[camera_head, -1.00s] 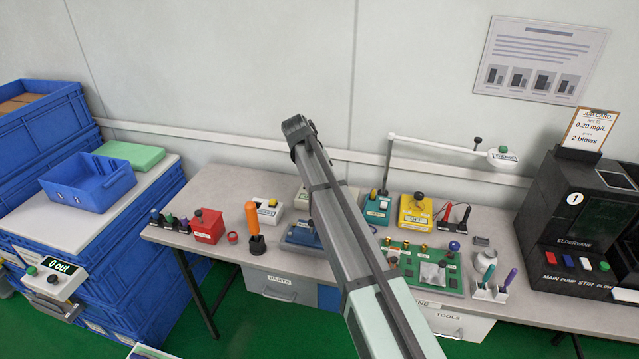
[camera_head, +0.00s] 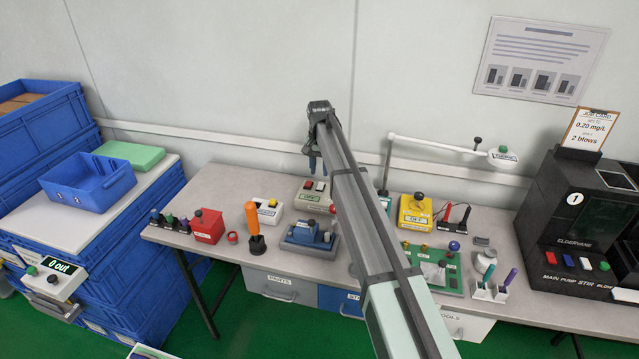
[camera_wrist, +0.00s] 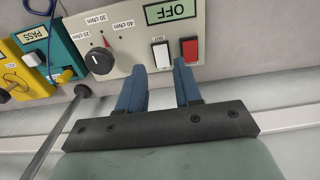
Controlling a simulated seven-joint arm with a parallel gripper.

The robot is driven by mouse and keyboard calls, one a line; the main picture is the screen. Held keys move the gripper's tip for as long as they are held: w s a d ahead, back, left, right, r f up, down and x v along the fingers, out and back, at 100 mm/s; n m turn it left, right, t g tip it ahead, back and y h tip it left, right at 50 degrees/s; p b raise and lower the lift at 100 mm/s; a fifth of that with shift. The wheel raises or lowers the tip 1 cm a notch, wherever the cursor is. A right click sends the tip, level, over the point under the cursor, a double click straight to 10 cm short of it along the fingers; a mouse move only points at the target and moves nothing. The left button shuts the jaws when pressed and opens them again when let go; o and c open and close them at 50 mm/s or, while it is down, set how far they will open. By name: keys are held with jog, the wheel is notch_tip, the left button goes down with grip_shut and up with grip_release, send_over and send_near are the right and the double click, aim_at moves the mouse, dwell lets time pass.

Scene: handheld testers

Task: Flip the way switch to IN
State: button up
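A pale grey driver box (camera_head: 313,203) stands near the back of the table; the wrist view shows it upside down (camera_wrist: 125,20). It carries a white rocker switch (camera_wrist: 162,55) and a red rocker switch (camera_wrist: 189,50), each with a small label that I cannot read surely. A green display reading OFF (camera_wrist: 172,11) and a black torque dial (camera_wrist: 99,61) are beside them. My gripper (camera_wrist: 158,75) is open, its two blue fingers apart and empty. In the head view it hangs above the box (camera_head: 313,160). In the wrist view the fingers reach close to the switches; contact is unclear.
A teal box labelled PASS (camera_wrist: 38,48) and a yellow box (camera_head: 416,210) stand beside the driver box. A thin lamp arm (camera_head: 440,147) reaches over the back of the table. A blue fixture (camera_head: 310,236) and an orange-handled tool (camera_head: 254,225) stand in front.

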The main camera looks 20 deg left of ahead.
aim_at(320, 188)
jog(key=shift+f, duration=3.15)
grip_shut()
